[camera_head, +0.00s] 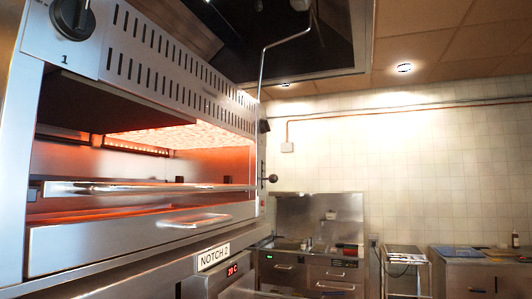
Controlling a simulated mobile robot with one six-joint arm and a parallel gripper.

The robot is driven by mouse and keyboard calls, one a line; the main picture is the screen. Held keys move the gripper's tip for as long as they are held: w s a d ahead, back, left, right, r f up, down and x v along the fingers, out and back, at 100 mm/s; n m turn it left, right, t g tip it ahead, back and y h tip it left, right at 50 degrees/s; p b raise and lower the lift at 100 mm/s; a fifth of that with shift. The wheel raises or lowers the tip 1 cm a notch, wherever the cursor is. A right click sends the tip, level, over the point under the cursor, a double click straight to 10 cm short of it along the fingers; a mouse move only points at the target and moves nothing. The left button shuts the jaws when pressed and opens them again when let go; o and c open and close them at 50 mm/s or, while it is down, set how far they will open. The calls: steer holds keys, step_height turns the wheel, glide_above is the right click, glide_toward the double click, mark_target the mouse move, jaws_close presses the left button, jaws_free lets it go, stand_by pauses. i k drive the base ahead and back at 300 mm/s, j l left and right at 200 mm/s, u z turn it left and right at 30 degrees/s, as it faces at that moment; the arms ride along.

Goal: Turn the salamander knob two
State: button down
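The salamander (150,95) is a large stainless steel unit filling the left of the view, its open front glowing orange inside. One dark round knob (72,17) is on its front panel at the top left, with a "1" printed below it. The knob's top is cut by the picture edge, so its setting is hard to read. No knob marked two shows. My gripper is not in view.
A rack bar (130,188) crosses the salamander's front, and a ball-ended lever (272,178) sticks out at its right side. A bent metal rod (263,60) rises beside it. Steel counters (335,273) stand against the tiled back wall. A dark hood (290,45) hangs above.

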mark_target(264, 127)
steer(key=i+l+u, duration=0.15)
steer(key=i+l, duration=0.35)
steer(key=i+l+u, duration=0.15)
steer(key=i+l, duration=0.35)
steer(key=l, duration=0.25)
